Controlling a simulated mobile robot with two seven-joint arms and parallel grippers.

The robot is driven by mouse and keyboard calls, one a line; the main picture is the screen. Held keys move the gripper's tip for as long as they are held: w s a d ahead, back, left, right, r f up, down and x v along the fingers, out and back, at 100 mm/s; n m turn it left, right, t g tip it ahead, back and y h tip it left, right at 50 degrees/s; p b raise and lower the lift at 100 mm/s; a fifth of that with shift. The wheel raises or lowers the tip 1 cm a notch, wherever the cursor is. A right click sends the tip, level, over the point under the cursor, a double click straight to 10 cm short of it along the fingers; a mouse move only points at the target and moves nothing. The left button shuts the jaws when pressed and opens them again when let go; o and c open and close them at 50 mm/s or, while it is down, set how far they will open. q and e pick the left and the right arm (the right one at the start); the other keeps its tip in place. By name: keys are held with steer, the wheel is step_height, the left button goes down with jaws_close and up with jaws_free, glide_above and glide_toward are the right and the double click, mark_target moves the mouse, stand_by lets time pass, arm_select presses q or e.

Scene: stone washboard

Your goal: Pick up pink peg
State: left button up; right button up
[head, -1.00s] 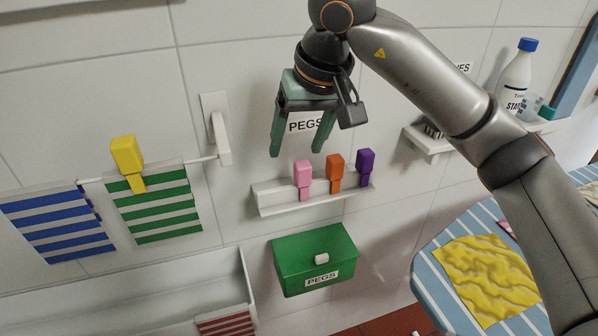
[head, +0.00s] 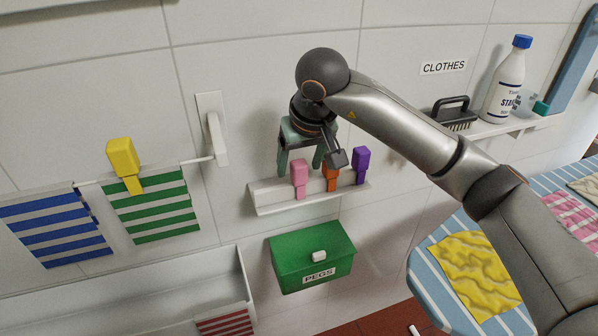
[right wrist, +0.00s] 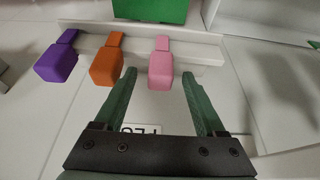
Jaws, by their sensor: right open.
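The pink peg (head: 299,173) stands upright on the small white wall shelf (head: 262,203), at the left of a row of pegs. In the right wrist view the pink peg (right wrist: 161,68) lies ahead of the gap between my fingertips. My right gripper (head: 300,170) is open and empty. In the head view its fingers reach down just behind and around the pink peg's upper part; in the wrist view the right gripper (right wrist: 158,78) has one finger on each side of the peg's line, apart from it. My left gripper is not in view.
An orange peg (head: 331,180) and a purple peg (head: 361,165) stand on the same shelf, right of the pink one. A green peg box (head: 290,262) hangs below. A yellow peg (head: 123,160) holds a green-striped cloth (head: 155,212) on the line at left.

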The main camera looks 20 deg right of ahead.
steer(key=shift+x, duration=0.75)
steer(key=shift+c, duration=0.4)
jaws_close()
